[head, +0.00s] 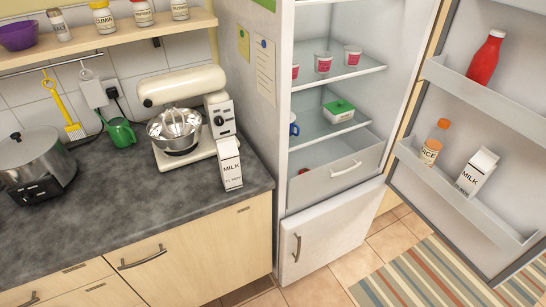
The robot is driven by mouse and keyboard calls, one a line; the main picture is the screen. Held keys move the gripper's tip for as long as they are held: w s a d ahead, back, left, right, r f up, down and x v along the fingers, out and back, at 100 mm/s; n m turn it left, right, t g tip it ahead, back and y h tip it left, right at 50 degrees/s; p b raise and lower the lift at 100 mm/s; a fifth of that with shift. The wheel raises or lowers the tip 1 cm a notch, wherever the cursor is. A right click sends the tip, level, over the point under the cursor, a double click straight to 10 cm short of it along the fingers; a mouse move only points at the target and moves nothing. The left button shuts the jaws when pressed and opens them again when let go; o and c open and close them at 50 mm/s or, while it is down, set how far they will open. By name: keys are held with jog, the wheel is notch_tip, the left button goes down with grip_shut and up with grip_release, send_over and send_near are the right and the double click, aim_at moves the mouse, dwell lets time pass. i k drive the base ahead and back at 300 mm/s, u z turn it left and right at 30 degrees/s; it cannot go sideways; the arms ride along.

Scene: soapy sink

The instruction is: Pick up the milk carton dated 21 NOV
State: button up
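A white milk carton (229,163) with a black MILK label stands upright on the dark counter, near its right front corner, in front of the stand mixer. The small date at its foot seems to end in "1 NOV", but its first digit is too small to read surely. A second white milk carton (478,172) leans in the lower shelf of the open fridge door. Its date is small, near the shelf's rim, and I cannot read it. My gripper is not in view.
A stand mixer (182,88) with a steel bowl is behind the counter carton. The fridge door (461,115) stands wide open at right, its lower shelf also holding a juice bottle (435,142). A pot (30,160) is far left. The counter's front middle (130,215) is clear.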

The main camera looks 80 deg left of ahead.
aim_at(228, 155)
jog(key=u, duration=0.2)
jog(key=i, duration=0.4)
jog(key=u, duration=4.95)
jog(key=i, duration=1.05)
jog(key=z, duration=0.15)
